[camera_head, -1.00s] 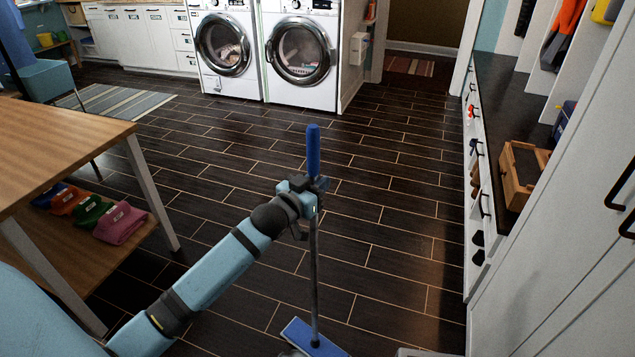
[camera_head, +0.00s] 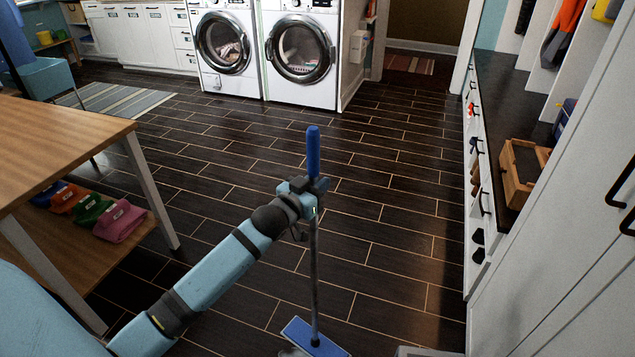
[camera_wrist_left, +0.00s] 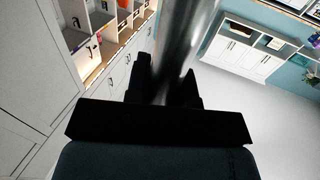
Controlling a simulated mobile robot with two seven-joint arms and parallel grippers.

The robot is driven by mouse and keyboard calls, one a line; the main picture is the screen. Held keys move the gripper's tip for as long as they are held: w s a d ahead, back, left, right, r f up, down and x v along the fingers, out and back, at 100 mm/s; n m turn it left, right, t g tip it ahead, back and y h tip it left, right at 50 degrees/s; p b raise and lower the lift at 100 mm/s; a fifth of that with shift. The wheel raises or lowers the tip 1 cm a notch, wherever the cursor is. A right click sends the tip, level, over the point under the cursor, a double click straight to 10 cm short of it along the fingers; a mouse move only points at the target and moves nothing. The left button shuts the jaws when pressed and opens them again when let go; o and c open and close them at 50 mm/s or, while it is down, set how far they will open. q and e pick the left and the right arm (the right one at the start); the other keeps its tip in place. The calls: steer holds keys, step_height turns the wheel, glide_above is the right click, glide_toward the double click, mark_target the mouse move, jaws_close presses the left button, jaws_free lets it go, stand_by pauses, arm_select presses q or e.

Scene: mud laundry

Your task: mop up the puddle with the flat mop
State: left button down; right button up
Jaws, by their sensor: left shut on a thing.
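The flat mop (camera_head: 314,270) stands nearly upright, with a blue grip at the top, a grey pole and a flat blue head (camera_head: 312,338) low in the head view. The head is cut by the bottom edge of the picture. My left gripper (camera_head: 312,196) is shut on the pole just below the blue grip. In the left wrist view the shiny pole (camera_wrist_left: 180,50) runs up between the two dark fingers (camera_wrist_left: 165,85). I cannot make out a puddle on the dark floor. My right gripper is not in view.
Two washing machines (camera_head: 300,50) stand at the back. A bench with drawers (camera_head: 480,180) and white cabinets (camera_head: 570,260) line the right. The tiled floor (camera_head: 370,190) between them is clear.

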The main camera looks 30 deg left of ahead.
arm_select(q)
steer(key=s+d+p, duration=0.2)
steer(key=s+p, duration=0.8)
steer(key=s+d+p, duration=0.3)
steer(key=s+p, duration=0.7)
steer(key=shift+s+p, duration=0.2)
steer(key=shift+p, duration=0.2)
stand_by(3.7)
